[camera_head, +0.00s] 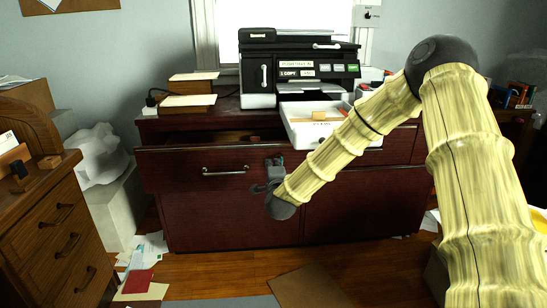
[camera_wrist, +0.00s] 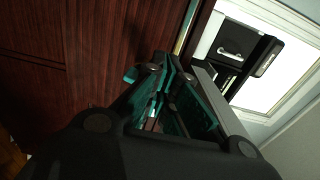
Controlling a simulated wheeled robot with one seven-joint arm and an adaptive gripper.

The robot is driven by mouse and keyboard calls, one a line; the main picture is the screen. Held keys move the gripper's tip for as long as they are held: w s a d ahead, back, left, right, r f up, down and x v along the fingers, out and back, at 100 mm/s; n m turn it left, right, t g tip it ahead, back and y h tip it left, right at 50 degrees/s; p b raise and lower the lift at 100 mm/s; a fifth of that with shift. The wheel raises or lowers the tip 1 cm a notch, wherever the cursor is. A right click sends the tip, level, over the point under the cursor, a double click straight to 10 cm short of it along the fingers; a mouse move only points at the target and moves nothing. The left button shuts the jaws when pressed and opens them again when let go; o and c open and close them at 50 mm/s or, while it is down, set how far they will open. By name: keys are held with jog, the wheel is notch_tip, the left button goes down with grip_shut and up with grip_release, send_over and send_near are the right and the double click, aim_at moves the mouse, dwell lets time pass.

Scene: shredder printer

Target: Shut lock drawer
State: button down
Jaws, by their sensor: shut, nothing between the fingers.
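The dark red wooden drawer (camera_head: 180,169) at the upper left of the cabinet stands pulled out, with a gap above its front showing the inside (camera_head: 215,136). It has a metal bar handle (camera_head: 225,171). My gripper (camera_head: 275,163) is at the right part of the drawer front, to the right of the handle, with its fingers shut and empty. In the wrist view my gripper's teal-padded fingers (camera_wrist: 165,68) point toward dark red wood (camera_wrist: 100,45). I cannot tell whether the fingertips touch the drawer. A lock is not clearly visible.
A black printer (camera_head: 305,72) stands on the cabinet, with a white tray (camera_head: 300,125) jutting forward. Wooden boxes (camera_head: 190,87) sit to its left. A wooden desk (camera_head: 60,230) stands at left. Papers (camera_head: 150,250) and cardboard (camera_head: 310,287) lie on the floor.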

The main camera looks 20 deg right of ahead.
jog(key=shift+a+v, duration=0.25)
jog(key=shift+v, duration=2.5)
jog(key=m+b, duration=0.3)
jog(key=m, duration=1.5)
send_near(182, 157)
jog(key=b+x, duration=0.3)
jog(key=x, duration=0.3)
jog(key=shift+f+b, duration=0.1)
jog(key=shift+b, duration=0.3)
jog(key=shift+w+d, duration=0.15)
jog(key=shift+w, duration=0.4)
